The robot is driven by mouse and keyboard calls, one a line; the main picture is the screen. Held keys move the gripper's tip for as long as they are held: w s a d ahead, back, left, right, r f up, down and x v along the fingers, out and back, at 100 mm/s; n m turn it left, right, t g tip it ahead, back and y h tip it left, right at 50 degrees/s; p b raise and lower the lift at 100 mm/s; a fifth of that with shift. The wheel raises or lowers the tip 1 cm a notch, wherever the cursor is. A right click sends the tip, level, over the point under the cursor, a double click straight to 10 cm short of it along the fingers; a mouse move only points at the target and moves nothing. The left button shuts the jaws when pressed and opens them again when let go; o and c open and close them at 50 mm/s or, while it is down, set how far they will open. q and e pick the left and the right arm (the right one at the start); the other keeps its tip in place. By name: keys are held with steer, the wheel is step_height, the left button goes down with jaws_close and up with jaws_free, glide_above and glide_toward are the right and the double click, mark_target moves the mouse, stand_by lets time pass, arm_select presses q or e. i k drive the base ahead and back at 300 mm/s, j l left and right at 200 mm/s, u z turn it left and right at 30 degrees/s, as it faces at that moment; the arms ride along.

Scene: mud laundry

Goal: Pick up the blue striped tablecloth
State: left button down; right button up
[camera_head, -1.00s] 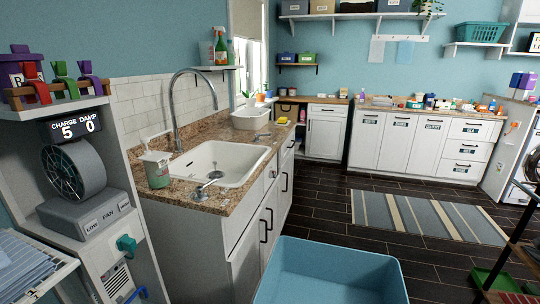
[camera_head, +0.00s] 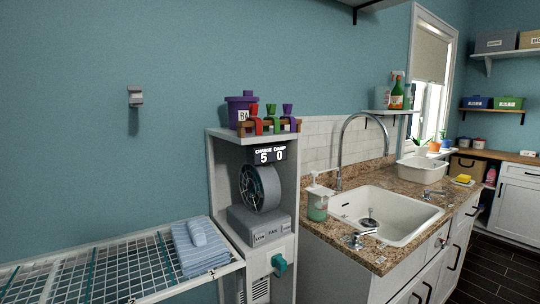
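The blue striped tablecloth (camera_head: 196,256) lies folded on the right end of a white wire drying rack (camera_head: 110,270) at the lower left. A small rolled or folded piece of similar blue cloth (camera_head: 197,232) rests on top of it. The cloth is next to the grey fan cabinet. Neither of my grippers shows in the head view.
The grey cabinet (camera_head: 222,180) with a fan (camera_head: 260,188) and a teal knob (camera_head: 280,264) stands right of the rack. A granite counter (camera_head: 385,258) with a white sink (camera_head: 385,215) is further right. The wall behind the rack is bare except for a small hook (camera_head: 135,96).

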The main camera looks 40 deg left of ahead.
mark_target(198, 248)
steer(key=u, duration=1.8)
steer(key=i+j, duration=0.1)
steer(key=j, duration=0.25)
